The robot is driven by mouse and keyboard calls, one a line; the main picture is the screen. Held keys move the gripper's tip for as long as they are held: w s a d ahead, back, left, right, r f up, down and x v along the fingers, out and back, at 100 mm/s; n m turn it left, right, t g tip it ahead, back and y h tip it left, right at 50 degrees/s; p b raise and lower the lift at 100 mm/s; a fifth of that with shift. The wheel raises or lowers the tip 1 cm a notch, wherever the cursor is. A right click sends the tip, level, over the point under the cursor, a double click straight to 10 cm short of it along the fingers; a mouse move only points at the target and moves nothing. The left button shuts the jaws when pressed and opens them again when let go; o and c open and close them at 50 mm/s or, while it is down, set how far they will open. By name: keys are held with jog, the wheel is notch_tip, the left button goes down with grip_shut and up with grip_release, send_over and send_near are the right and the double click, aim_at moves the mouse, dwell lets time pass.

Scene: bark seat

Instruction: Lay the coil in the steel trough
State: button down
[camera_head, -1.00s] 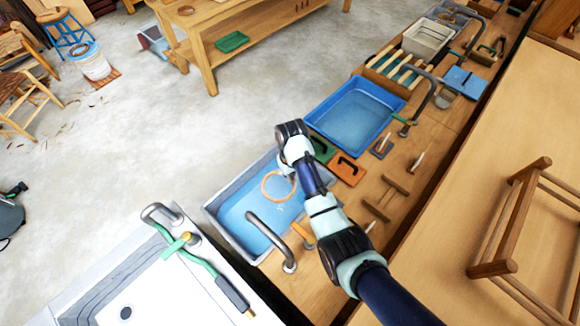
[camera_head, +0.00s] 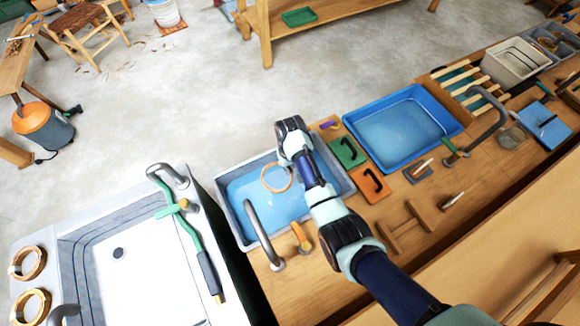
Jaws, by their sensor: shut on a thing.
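My gripper (camera_head: 288,165) points down and is shut on a pale orange coil (camera_head: 264,182), a thin ring. The fingertips are mostly hidden behind my wrist. The coil shows over the blue water of a grey-rimmed basin (camera_head: 231,211) at the middle of the view. I cannot tell whether the coil touches the water or hangs above it. To the left stands a grey-and-white trough (camera_head: 160,292) with a dark drain hole, its inside empty. This looks like the steel trough; my gripper is to the right of it.
Two more coils (camera_head: 28,263) lie at the trough's left edge. A tap with a green hose (camera_head: 186,228) stands between trough and basin, and a curved tap (camera_head: 262,238) rises at the basin's front. A blue tub (camera_head: 440,112) and hand tools lie to the right.

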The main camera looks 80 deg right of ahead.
notch_tip(320, 180, down, 9)
jog(key=b, duration=0.5)
jog(key=shift+f+b, duration=0.2)
jog(key=shift+b, duration=0.2)
jog(key=c, duration=0.8)
grip_release()
notch_tip(320, 180, up, 14)
jog(key=p, duration=1.4)
jog(key=shift+f, duration=0.35)
